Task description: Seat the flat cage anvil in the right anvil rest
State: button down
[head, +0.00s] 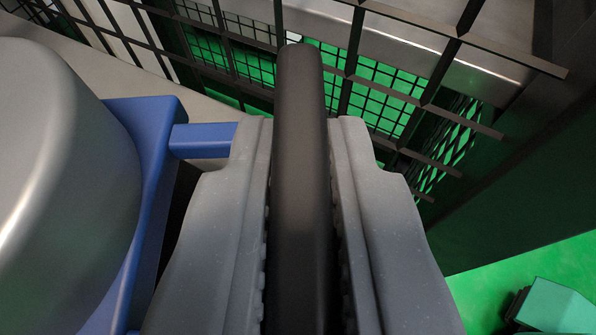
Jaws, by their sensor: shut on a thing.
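My gripper (300,150) has its two grey fingers closed on the sides of a dark, rounded bar (299,90). The bar runs up the middle of the head view, and its rounded end sticks out past the fingertips. I cannot tell whether it is part of the flat cage anvil; its lower part runs out of view. A large silver rounded body (60,180) fills the left side, next to a blue bracket (145,150) with a short blue bar reaching behind my left finger. I cannot identify the right anvil rest for certain.
A dark grid cage (345,95) stands beyond the fingertips, with green showing through its mesh. A large dark panel (510,190) is at the right. A green floor (500,290) and a teal block (555,305) show at the lower right.

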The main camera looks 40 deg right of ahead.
jog(key=shift+w+a, duration=0.3)
jog(key=shift+w, duration=0.6)
jog(key=shift+f, duration=1.4)
jog(key=shift+p, duration=0.4)
jog(key=c, duration=1.4)
grip_release()
jog(key=shift+s, duration=0.1)
